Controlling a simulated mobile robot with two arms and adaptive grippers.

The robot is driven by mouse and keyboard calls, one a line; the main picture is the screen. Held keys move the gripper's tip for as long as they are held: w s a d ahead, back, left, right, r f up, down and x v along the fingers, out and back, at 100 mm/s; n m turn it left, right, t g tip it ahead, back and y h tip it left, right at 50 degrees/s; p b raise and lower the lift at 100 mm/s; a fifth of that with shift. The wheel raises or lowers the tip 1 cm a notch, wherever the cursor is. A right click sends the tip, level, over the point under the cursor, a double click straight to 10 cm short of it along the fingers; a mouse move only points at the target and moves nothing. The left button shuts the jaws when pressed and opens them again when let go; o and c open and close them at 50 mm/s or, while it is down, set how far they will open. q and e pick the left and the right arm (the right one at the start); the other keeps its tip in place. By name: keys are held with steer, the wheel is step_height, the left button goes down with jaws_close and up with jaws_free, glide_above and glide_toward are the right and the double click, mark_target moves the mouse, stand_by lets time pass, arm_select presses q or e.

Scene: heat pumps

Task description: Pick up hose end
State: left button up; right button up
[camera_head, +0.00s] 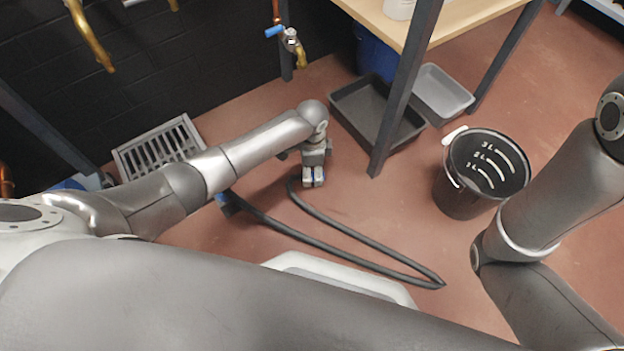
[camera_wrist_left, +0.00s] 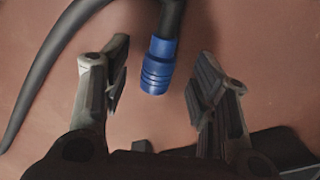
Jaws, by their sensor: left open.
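A black hose (camera_head: 365,243) lies on the reddish floor in a long bent loop. One blue end fitting (camera_head: 229,203) shows beside my left forearm in the head view. In the left wrist view a blue hose end (camera_wrist_left: 158,66) lies between the two open fingers of my left gripper (camera_wrist_left: 160,90), with no finger seen touching it. Another stretch of hose (camera_wrist_left: 45,65) curves along the left of that view. In the head view my left gripper (camera_head: 313,177) points down close above the floor, near the hose's upper end. My right gripper is out of view.
A black bucket (camera_head: 462,200) with litre marks stands at the right. Dark and grey trays (camera_head: 356,106) lie by the legs of a wooden-topped table (camera_head: 480,20). A floor drain grate (camera_head: 160,148) is by the black wall. A brass tap (camera_head: 300,57) hangs above the floor.

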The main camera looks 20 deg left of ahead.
arm_select(q)
step_height(320, 180, down, 3)
steer(key=shift+r+b, duration=0.2)
steer(key=shift+b, duration=0.5)
steer(key=shift+r, duration=0.1)
jaws_close()
